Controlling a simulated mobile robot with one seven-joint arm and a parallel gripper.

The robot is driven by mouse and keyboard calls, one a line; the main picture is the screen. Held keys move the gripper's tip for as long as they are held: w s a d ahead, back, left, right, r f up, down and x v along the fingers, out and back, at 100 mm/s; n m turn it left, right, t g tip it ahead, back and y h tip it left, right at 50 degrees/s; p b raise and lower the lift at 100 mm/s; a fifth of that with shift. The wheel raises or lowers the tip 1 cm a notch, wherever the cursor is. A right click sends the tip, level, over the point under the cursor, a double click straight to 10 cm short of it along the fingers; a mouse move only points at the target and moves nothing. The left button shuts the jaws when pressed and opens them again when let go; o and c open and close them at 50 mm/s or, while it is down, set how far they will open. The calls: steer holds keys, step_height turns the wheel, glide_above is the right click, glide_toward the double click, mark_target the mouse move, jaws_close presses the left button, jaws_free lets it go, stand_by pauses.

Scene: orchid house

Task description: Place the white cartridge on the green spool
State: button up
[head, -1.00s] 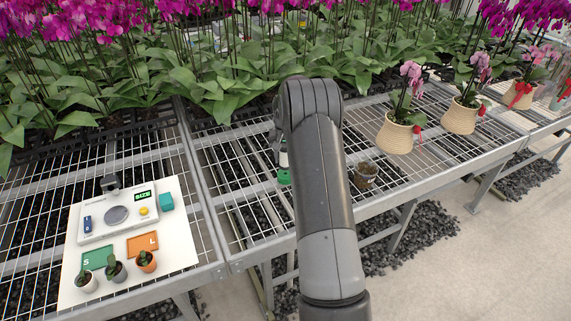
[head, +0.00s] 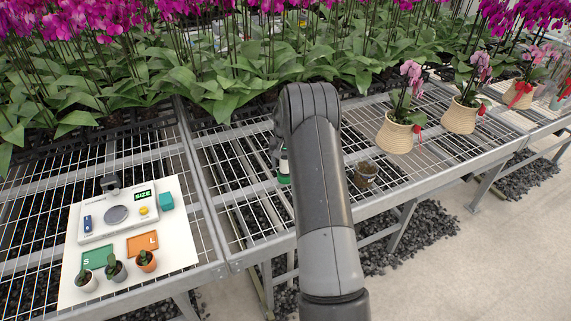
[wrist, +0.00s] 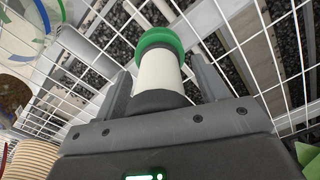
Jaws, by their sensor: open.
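The white cartridge (wrist: 158,76) is a pale cylinder with a dark band at its near end. It stands between the two fingers of my gripper (wrist: 164,70), which are open on either side of it. The green spool (wrist: 160,41) is at the cartridge's far end and the two look touching; how they fit together is hidden. In the head view the white cartridge (head: 284,165) is upright directly above the green spool (head: 284,180), on the wire bench. My arm hides most of the gripper there.
A dark pot (head: 366,172) stands on the bench right of my arm. A white board (head: 180,240) with a scale, coloured cards and small pots lies at left. Basket-potted orchids (head: 394,136) stand at right. Dense orchid leaves fill the back.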

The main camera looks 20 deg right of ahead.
step_height(320, 180, up, 13)
steer(key=shift+f, duration=0.2)
steer(key=s+a+r+n+t, duration=0.1)
steer(key=s+a+r, duration=0.5)
steer(key=s+r, duration=0.3)
steer(key=s+a+r+n+t, duration=0.2)
steer(key=s+a+r, duration=0.5)
steer(key=s+r, duration=0.15)
steer(key=s+a+n+t, duration=0.1)
steer(key=s+a, duration=0.2)
steer(key=s, duration=0.9)
steer(key=s+a+n+t, duration=0.1)
steer(key=s+a, duration=0.3)
steer(key=s, duration=0.7)
steer(key=shift+s+a+f+t, duration=0.3)
steer(key=shift+s+f, duration=0.05)
